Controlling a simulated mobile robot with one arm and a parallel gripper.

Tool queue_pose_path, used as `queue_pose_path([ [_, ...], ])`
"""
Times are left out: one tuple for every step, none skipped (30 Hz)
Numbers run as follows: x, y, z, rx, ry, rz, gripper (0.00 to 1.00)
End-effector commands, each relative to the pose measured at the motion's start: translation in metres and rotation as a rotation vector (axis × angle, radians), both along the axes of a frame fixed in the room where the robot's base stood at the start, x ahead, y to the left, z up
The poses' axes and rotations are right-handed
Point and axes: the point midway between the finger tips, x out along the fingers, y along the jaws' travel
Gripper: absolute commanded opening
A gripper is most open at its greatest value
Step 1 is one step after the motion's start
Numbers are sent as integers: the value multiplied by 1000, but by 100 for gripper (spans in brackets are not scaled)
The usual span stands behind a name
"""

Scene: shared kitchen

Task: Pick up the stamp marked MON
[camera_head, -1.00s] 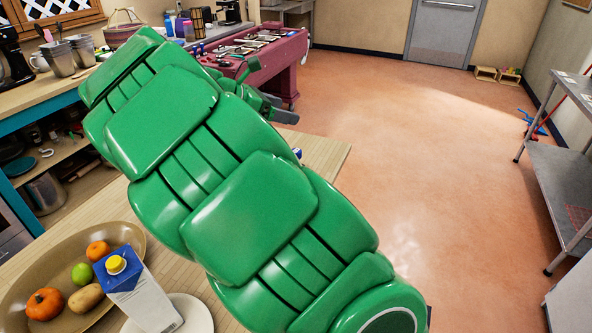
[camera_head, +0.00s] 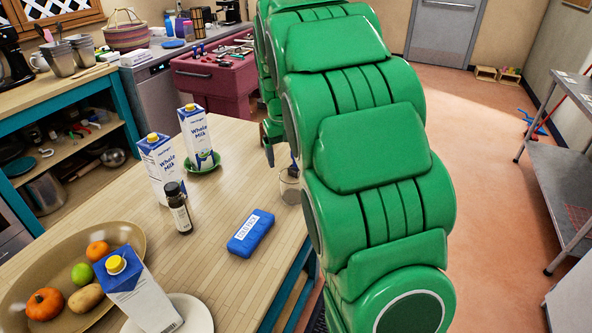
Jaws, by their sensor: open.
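I cannot make out a stamp marked MON in this view. My gripper (camera_head: 267,143) shows only in small part beside my green arm, at the far right edge of the wooden table (camera_head: 215,270). It is open, and I see nothing held in it. A clear glass (camera_head: 289,190) stands close to my arm near the table's right edge, with a small dark bluish thing upright in it. I cannot tell what that thing is. My arm hides what lies behind it.
A blue labelled pack (camera_head: 251,234), a dark bottle (camera_head: 179,210), two milk cartons (camera_head: 158,168) (camera_head: 195,132) and a fruit bowl (camera_head: 133,239) are on the table. Open floor (camera_head: 500,200) lies to the right.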

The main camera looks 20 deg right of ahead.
Motion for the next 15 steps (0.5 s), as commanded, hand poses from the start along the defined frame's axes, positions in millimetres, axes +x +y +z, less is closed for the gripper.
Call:
queue_pose_path([
  [3, -1, 0, 66, -24, -107, 85],
  [5, 0, 0, 109, -39, -176, 85],
  [8, 1, 1, 165, -55, -269, 85],
  [10, 1, 3, 207, -66, -340, 85],
  [13, 1, 4, 251, -75, -411, 85],
  [16, 1, 7, 308, -84, -505, 85],
  [19, 0, 10, 352, -88, -575, 85],
  [22, -1, 13, 397, -91, -646, 85],
  [26, -2, 17, 456, -92, -740, 85],
  [29, -3, 20, 501, -91, -810, 85],
  [32, -5, 24, 547, -89, -883, 85],
  [36, -8, 30, 609, -84, -976, 85],
  [39, -10, 35, 654, -79, -1045, 85],
  [43, -14, 39, 701, -71, -1115, 85],
  [47, -19, 46, 765, -58, -1209, 85],
])
